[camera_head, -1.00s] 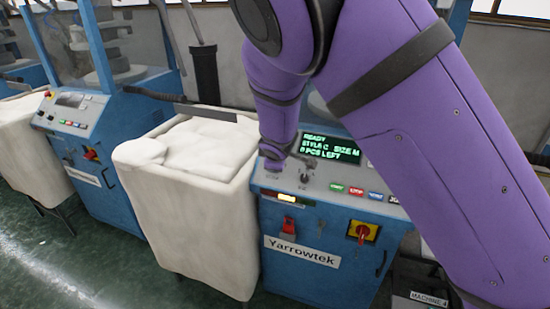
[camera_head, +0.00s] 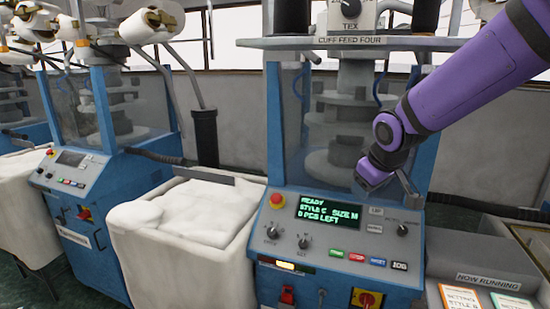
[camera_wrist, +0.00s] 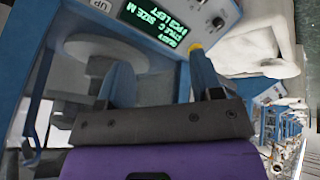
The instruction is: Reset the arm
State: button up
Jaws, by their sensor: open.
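My purple arm reaches in from the upper right in the head view. My gripper (camera_head: 404,182) hangs in front of the clear guard of the middle blue machine (camera_head: 275,105), above the right part of its control panel (camera_head: 345,232). In the wrist view my gripper (camera_wrist: 155,62) is open, with its two fingers apart and nothing seen between them. The panel's screen (camera_head: 328,210) reads READY, STYLE C, SIZE M and a line ending PCS LEFT. It also shows in the wrist view (camera_wrist: 155,30).
A white cloth bin (camera_head: 180,262) full of white knitwear stands left of the machine. Another blue machine (camera_head: 100,215) and bin (camera_head: 30,220) are farther left. A NOW RUNNING board with coloured cards (camera_head: 480,300) is at lower right. A shelf marked CUFF FEED FOUR (camera_head: 350,43) overhangs above.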

jog(key=s+d+r+m, duration=0.2)
jog(key=s+d, duration=0.1)
jog(key=s, duration=0.6)
jog(key=s+d+r+m, duration=0.2)
jog(key=s+d+r, duration=0.1)
jog(key=s, duration=0.6)
jog(key=s+d+r+m, duration=0.2)
jog(key=s+r, duration=0.1)
jog(key=s, duration=0.6)
jog(key=shift+d+g, duration=0.3)
jog(key=shift+d, duration=0.1)
